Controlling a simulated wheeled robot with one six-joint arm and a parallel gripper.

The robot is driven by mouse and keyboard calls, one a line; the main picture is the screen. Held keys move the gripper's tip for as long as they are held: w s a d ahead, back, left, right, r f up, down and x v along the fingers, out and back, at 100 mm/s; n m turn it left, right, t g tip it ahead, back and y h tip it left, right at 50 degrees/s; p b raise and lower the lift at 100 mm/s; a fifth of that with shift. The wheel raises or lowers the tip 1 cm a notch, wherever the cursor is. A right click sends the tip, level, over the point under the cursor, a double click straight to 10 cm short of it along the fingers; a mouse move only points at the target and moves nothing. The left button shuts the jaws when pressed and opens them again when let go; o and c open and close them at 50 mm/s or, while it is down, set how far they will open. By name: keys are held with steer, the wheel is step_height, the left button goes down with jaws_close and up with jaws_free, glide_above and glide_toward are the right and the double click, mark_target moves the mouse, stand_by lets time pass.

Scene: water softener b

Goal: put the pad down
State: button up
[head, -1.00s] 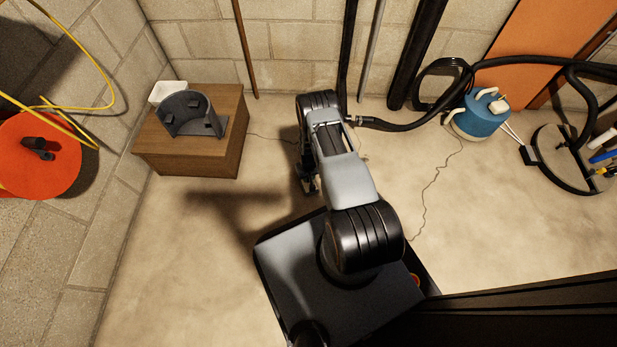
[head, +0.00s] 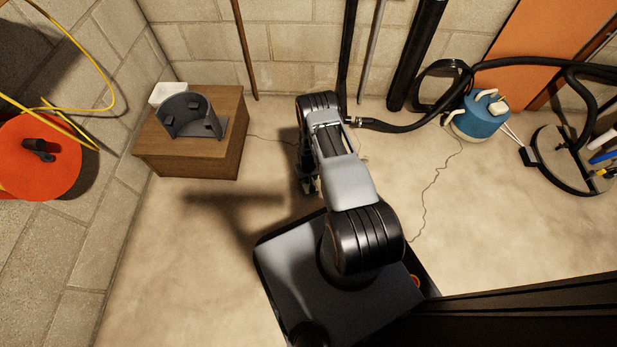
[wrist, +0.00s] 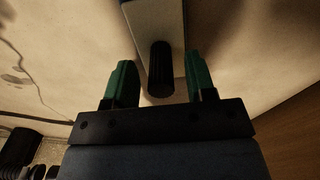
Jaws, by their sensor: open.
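The pad (wrist: 154,14) looks like a pale, long block with a short black cylindrical grip (wrist: 160,68). It shows at the top middle of the wrist view, over the pale floor. My gripper (wrist: 160,62) is open, with one green finger on each side of the black grip and a visible gap on both sides. I cannot tell whether the pad rests flat on the floor. In the head view my gripper (head: 308,184) is low near the floor beyond my base, and my arm hides the pad there.
A wooden box (head: 190,166) with a grey curved part (head: 188,114) and a white container (head: 167,91) stands left of my gripper. A black hose (head: 420,120) runs right toward a blue-and-white canister (head: 478,122). Bare floor lies between the box and my base.

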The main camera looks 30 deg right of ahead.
steer(key=w+a+r+t+p, duration=0.1)
steer(key=a+r+p, duration=0.1)
steer(key=r, duration=1.7)
steer(key=w+a+r+p, duration=0.2)
steer(key=r+p, duration=0.1)
steer(key=r, duration=1.7)
steer(key=s+a+r, duration=0.2)
steer(key=s+r, duration=0.7)
steer(key=s+a+r+n+t, duration=0.1)
steer(key=s+a+r, duration=0.2)
steer(key=s+r, duration=0.6)
steer(key=shift+s+r+t, duration=0.2)
steer(key=shift+r+t, duration=0.1)
steer(key=shift+r, duration=0.3)
steer(key=shift+a, duration=0.1)
